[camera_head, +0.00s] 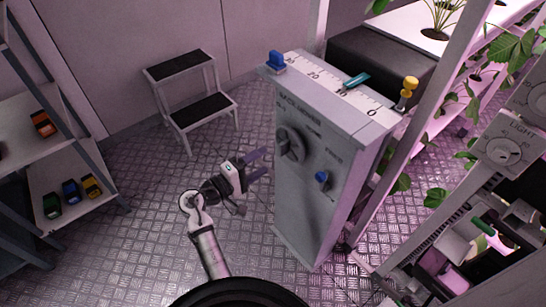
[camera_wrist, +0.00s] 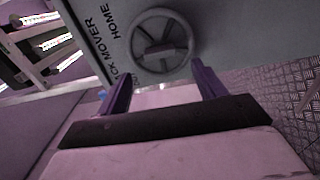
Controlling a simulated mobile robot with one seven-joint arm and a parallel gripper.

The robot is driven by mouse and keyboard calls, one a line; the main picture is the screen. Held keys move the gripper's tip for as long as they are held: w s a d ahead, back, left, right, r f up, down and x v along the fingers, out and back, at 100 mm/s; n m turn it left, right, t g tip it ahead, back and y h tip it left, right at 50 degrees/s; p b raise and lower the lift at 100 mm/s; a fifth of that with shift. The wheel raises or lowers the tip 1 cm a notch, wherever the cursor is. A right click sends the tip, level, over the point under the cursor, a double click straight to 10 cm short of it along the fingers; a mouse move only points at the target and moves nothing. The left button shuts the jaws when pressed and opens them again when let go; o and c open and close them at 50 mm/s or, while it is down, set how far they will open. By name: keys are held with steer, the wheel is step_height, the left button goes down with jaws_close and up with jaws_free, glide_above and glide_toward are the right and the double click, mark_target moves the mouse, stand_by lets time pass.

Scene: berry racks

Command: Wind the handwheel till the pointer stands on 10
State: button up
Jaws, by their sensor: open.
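The grey rack mover cabinet (camera_head: 315,210) stands right of centre in the head view. Its grey handwheel (camera_head: 290,145) is on the front face and also shows in the wrist view (camera_wrist: 160,47). A white number scale (camera_head: 325,83) runs along the cabinet top. A teal pointer (camera_head: 355,81) lies across it, between the 0 end and the higher numbers; its exact reading is too small to tell. My gripper (camera_head: 268,162) is open and empty, just left of the handwheel. In the wrist view its fingers (camera_wrist: 162,72) point at the wheel's lower part, apparently without gripping it.
The floor between is free.

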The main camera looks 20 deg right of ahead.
steer(key=b+v, duration=0.1)
steer(key=v, duration=0.5)
steer(key=shift+a, duration=0.2)
